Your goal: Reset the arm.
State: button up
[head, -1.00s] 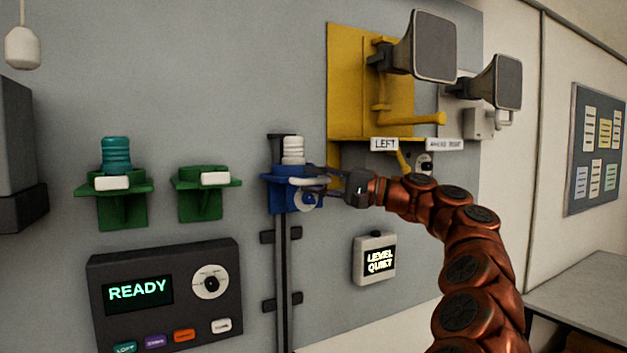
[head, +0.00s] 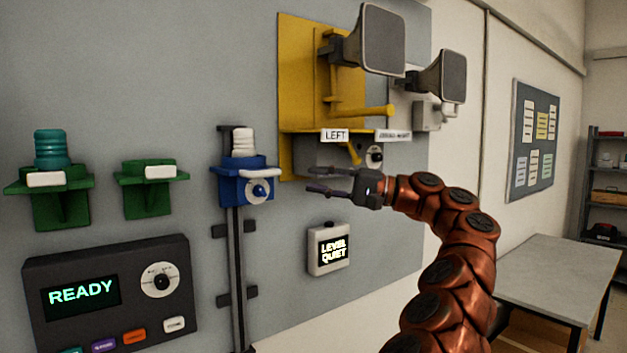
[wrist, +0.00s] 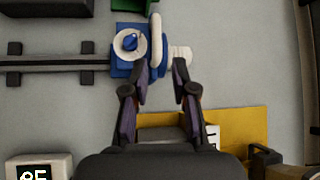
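My copper-coloured arm reaches in from the lower right of the head view. Its gripper (head: 308,179) is open and empty, with the fingers parted. It is to the right of the blue holder (head: 232,186) on the dark vertical rail (head: 237,265) and apart from it. The holder has a white handle and a round knob, and a white ribbed piece (head: 242,141) stands in it. In the wrist view the blue holder (wrist: 120,65) lies beyond the open fingertips (wrist: 160,72).
A yellow bracket (head: 300,90) and two grey horns (head: 382,40) jut out above my gripper. A LEVEL QUIET box (head: 328,248) is below it. Green holders (head: 150,188) and a READY panel (head: 110,290) are left. A grey table (head: 560,275) stands right.

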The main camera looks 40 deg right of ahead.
jog(key=shift+a, duration=0.1)
dwell(0.4)
jog(key=w+a+f+n+g+y, duration=0.1)
jog(key=w+a+n+g, duration=0.15)
jog(key=a, duration=0.85)
jog(key=w+a+f+n+g+y, duration=0.15)
jog(key=a+g, duration=0.25)
jog(key=a, duration=0.7)
jog(key=s+a+f+n+g+h, duration=0.1)
jog(key=s+a+f+g+h, duration=0.2)
jog(key=a+f, duration=0.4)
jog(key=s+a+f+n+g+h, duration=0.15)
jog(key=s+a+f, duration=0.25)
jog(key=a, duration=0.5)
jog(key=s+a+f+g+h, duration=0.3)
jog(key=s+f+h, duration=0.2)
jog(key=s+f, duration=0.8)
jog(key=s+d+f+n+g+h, duration=0.1)
jog(key=s+d+f+h, duration=0.2)
jog(key=s+d+f, duration=0.2)
jog(key=s+d+f+g+h, duration=0.1)
jog(key=s+d+f, duration=0.3)
jog(key=s+f, duration=0.4)
notch_tip(320, 180, down, 3)
jog(key=shift+d+f+n+g+h, duration=0.1)
jog(key=shift+d+n+g+h, duration=0.25)
jog(key=shift+h, duration=0.55)
